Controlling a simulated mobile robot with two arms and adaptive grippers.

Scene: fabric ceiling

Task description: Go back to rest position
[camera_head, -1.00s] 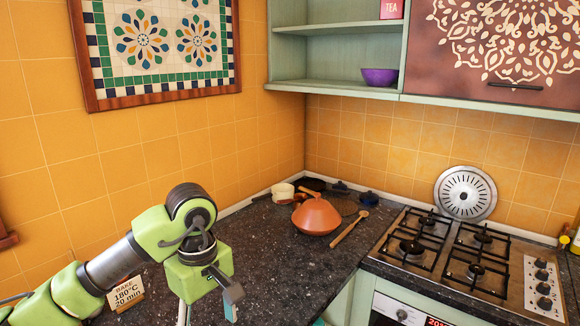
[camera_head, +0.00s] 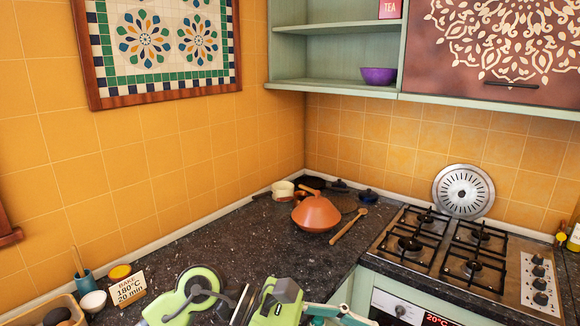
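My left gripper (camera_head: 335,314) is low at the bottom edge of the head view, in front of the dark speckled counter (camera_head: 262,244). Its green body and pale teal finger parts point to the right. The fingertips are partly cut off by the frame, so I cannot tell whether it is open or shut. No object shows in it. The green arm links beside it are folded low. My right gripper is not in view.
An orange tagine (camera_head: 316,214), wooden spoon (camera_head: 348,227) and pale pot (camera_head: 283,191) stand in the corner. A gas hob (camera_head: 452,250) is at right. A "BAKE 180°C 20 min" sign (camera_head: 128,288), white bowl (camera_head: 93,301) and basket (camera_head: 30,318) are at lower left. Mid-counter is clear.

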